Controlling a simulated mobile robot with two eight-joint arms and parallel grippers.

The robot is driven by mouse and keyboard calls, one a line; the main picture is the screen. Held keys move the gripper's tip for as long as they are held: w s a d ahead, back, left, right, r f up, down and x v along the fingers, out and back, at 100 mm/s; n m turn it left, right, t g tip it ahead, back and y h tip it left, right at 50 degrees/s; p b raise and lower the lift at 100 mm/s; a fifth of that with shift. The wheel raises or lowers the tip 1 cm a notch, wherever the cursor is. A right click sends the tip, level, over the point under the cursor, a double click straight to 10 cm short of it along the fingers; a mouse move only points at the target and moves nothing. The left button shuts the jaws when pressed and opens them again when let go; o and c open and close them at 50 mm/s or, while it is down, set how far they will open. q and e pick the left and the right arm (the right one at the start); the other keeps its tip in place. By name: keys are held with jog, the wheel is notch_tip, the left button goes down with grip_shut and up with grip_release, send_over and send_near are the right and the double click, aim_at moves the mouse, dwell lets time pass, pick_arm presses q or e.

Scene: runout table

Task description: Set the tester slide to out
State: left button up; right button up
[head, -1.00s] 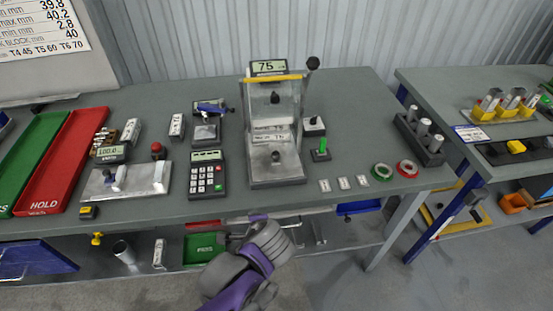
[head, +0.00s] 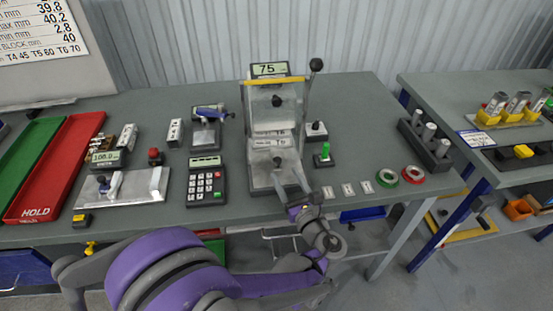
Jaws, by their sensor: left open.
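The tester (head: 275,98) stands upright near the middle of the table, with a display reading 75, a yellow bar and a tall black-knobbed lever on its right. Its slide (head: 260,178) is the light metal plate low at the front of the tester. My left gripper (head: 288,172) is open over the front of the slide, its fingers pointing away toward the tester. The fingers hide part of the slide and its dark knob. I cannot tell whether they touch the knob. My right gripper is not in view.
A keypad (head: 206,182) stands close to the left of the slide. A green-topped switch (head: 324,155) and small white labels (head: 347,190) are close on the right, with green and red rings (head: 411,174) beyond. A red HOLD tray (head: 58,165) lies far left.

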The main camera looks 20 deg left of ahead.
aim_at(279, 164)
pick_arm(q)
jog(key=x, duration=0.7)
jog(key=shift+w+a+p, duration=0.15)
jog(key=shift+p, duration=0.15)
grip_shut()
dwell(1.0)
